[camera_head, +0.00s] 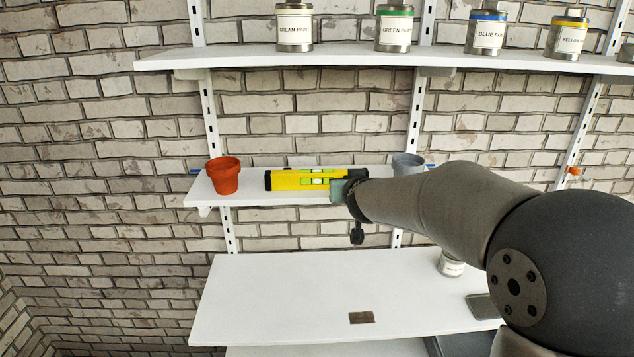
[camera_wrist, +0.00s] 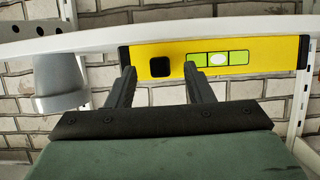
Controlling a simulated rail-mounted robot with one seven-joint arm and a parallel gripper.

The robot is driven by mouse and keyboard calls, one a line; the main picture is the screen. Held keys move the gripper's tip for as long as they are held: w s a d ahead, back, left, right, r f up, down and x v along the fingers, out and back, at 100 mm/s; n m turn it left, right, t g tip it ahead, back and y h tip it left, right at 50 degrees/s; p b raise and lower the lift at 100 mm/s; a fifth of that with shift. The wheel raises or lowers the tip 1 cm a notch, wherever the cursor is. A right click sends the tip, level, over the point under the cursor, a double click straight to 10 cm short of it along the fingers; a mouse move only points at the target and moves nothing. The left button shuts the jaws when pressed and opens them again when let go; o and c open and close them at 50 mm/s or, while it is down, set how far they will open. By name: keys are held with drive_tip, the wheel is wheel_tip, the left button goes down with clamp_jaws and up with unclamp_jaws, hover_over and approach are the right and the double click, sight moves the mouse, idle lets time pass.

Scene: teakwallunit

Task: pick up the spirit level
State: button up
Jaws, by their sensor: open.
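The yellow and black spirit level (camera_head: 292,180) lies lengthwise on the white middle shelf. Its long face with green vials is toward me. In the wrist view, which looks upside down, the level (camera_wrist: 278,58) spans the upper middle below the shelf edge. In the wrist view my gripper (camera_wrist: 159,71) is open and empty. Its fingertips overlap the level's face, either side of a dark square hole. I cannot tell whether they touch it.
A terracotta pot (camera_head: 223,177) stands left of the level, and a grey pot (camera_head: 408,162) stands right of it, close to my arm. Paint cans (camera_head: 294,30) line the upper shelf. The lower shelf (camera_head: 280,290) is mostly clear, with a small dark plate (camera_head: 361,317).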

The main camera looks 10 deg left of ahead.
drive_tip(key=shift+x, duration=0.9)
drive_tip(key=shift+c, duration=0.4)
drive_tip(key=c, duration=0.9)
drive_tip(key=shift+r, duration=0.1)
clamp_jaws()
drive_tip(key=shift+r, duration=0.1)
